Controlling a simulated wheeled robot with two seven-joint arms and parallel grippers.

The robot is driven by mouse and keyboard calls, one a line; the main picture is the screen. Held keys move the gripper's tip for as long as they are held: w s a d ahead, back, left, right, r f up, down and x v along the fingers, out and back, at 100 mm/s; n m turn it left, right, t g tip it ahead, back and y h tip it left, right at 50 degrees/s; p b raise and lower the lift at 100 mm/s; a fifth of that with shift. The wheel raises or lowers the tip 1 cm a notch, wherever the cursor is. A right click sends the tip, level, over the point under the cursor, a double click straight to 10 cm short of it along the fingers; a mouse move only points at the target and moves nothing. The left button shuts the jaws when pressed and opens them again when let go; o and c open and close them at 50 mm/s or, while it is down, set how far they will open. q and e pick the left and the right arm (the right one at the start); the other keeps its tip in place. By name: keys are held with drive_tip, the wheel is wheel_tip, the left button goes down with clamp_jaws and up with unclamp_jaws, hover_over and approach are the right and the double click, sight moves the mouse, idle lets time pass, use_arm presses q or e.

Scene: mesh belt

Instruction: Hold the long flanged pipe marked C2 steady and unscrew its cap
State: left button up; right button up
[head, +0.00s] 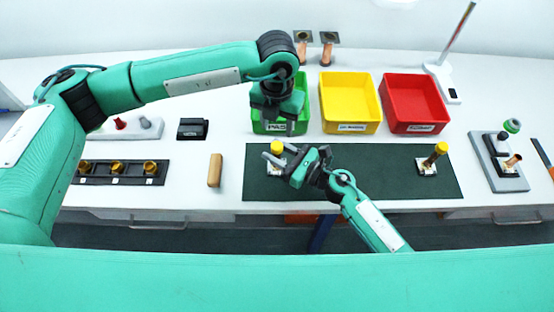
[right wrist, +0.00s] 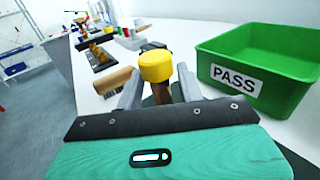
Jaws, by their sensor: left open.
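A flanged pipe with a yellow cap (head: 277,147) stands at the left of the dark green mat (head: 350,185); its lower part is mostly hidden by my right gripper. A second yellow-capped pipe (head: 432,160) stands at the right of the mat. I cannot read a C2 mark on either. My right gripper (head: 282,156) is open, its fingers on either side of the left pipe below the cap. The right wrist view shows that yellow cap (right wrist: 155,67) between the fingertips. My left gripper (head: 281,127) is open and empty, pointing down in front of the green bin, above and behind the left pipe.
A green PASS bin (head: 301,121), a yellow bin (head: 350,127) and a red bin (head: 416,128) stand behind the mat. A grey fixture (head: 505,180) stands right.

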clamp_jaws()
